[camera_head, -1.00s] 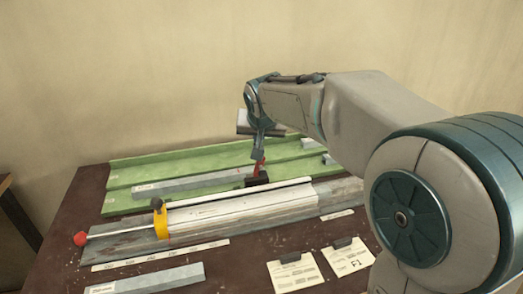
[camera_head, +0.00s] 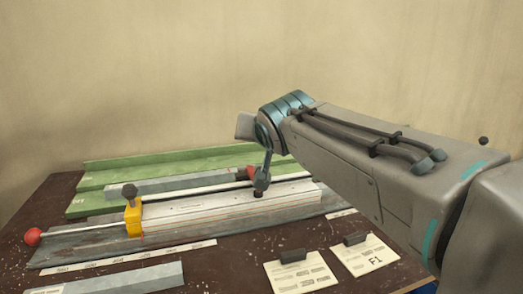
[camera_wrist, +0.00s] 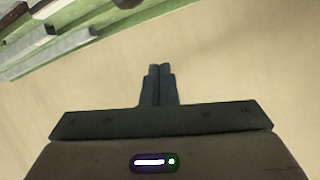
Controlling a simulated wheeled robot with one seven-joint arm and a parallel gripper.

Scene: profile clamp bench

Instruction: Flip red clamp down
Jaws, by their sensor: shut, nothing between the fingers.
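The red clamp (camera_head: 251,172) is on the far side of the long pale profile (camera_head: 200,209), partly hidden by my gripper. Its red part now lies low instead of standing up; whether it is fully down I cannot tell. A small black piece (camera_head: 258,194) shows on the profile just below my gripper. My gripper (camera_head: 262,184) points down beside the red part, and in the head view I cannot tell whether they touch. In the wrist view my gripper's fingers (camera_wrist: 160,72) are together and empty; the clamp is not clearly visible there.
A yellow stop (camera_head: 133,217) with a dark knob stands on the profile's left part. A rod with a red ball (camera_head: 32,236) reaches out left. A green rack (camera_head: 115,172) holds grey bars behind. Paper cards (camera_head: 300,275) and a loose grey bar (camera_head: 120,280) lie in front.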

